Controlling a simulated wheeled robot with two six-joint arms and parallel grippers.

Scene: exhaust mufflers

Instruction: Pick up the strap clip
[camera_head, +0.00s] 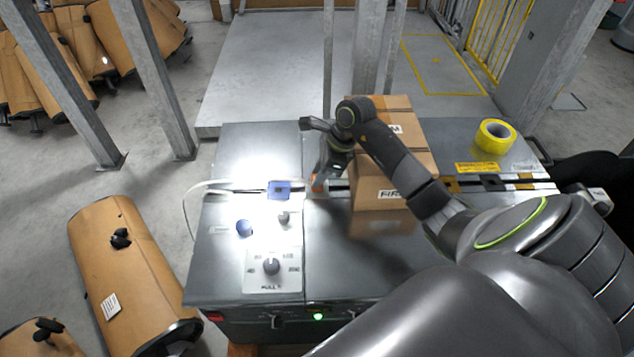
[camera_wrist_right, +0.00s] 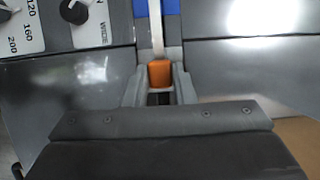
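The strap clip (camera_wrist_right: 160,74) is a small orange block at the end of a white strap (camera_wrist_right: 156,25) in the right wrist view. In the head view it is a small orange spot (camera_head: 318,184) at the slot of the grey machine top. My right gripper (camera_wrist_right: 159,80) points down there, one grey finger on each side of the clip. I see no clear gap between fingers and clip, but cannot tell whether they grip it. The clip is low at the machine top. My left gripper is not in view.
The grey strapping machine (camera_head: 245,270) has knobs and a blue block (camera_head: 279,190) on its top. A cardboard box (camera_head: 382,190) stands close right of my gripper. Yellow tape (camera_head: 495,136) lies at the back right. Metal posts (camera_head: 370,50) stand behind. Brown mufflers (camera_head: 125,265) lie left.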

